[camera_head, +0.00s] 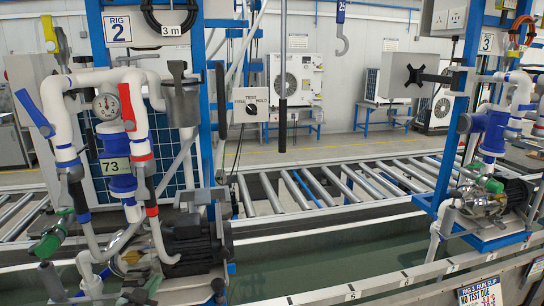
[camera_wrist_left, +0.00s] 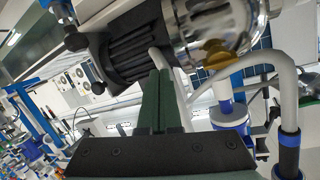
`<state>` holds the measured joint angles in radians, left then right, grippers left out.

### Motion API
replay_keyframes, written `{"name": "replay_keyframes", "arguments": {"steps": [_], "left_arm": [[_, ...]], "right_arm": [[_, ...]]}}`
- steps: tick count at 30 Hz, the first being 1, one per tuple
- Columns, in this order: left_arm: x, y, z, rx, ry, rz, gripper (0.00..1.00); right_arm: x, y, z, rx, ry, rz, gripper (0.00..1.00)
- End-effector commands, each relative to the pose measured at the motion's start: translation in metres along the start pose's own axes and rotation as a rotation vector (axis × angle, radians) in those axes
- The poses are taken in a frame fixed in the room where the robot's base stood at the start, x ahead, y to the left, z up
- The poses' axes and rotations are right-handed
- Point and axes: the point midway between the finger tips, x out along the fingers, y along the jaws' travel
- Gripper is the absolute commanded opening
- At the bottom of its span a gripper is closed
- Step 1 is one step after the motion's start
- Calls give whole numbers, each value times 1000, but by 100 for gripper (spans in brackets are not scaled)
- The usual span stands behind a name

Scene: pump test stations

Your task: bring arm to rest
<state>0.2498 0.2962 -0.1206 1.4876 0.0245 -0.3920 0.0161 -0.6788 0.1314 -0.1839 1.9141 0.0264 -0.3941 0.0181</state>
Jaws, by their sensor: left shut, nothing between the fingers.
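My left gripper (camera_head: 146,288) shows low in the head view, small and dark, just in front of the pump motor (camera_head: 195,245) of rig 2. In the left wrist view its two dark green fingers (camera_wrist_left: 159,78) lie side by side, shut and empty. The black ribbed motor (camera_wrist_left: 140,40) and a shiny metal pump housing (camera_wrist_left: 225,28) are close beyond the fingertips there. I cannot tell whether the fingers touch anything. My right gripper is in neither view.
Rig 3's pump (camera_head: 490,200) stands at the right. The trough (camera_head: 320,245) between them looks clear; a roller conveyor (camera_head: 330,185) runs behind.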

Motion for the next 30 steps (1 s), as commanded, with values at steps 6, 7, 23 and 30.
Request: {"name": "replay_keyframes", "arguments": {"steps": [6, 7, 23, 30], "left_arm": [[-76, 83, 107, -49, -155, 126, 0], [-88, 94, 119, -58, -176, 142, 0], [-282, 194, 226, -212, -458, 294, 0], [-287, 197, 228, -217, -467, 297, 0]], "right_arm": [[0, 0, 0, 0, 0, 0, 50], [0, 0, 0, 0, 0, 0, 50], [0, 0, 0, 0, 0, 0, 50], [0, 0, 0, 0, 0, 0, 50]]}}
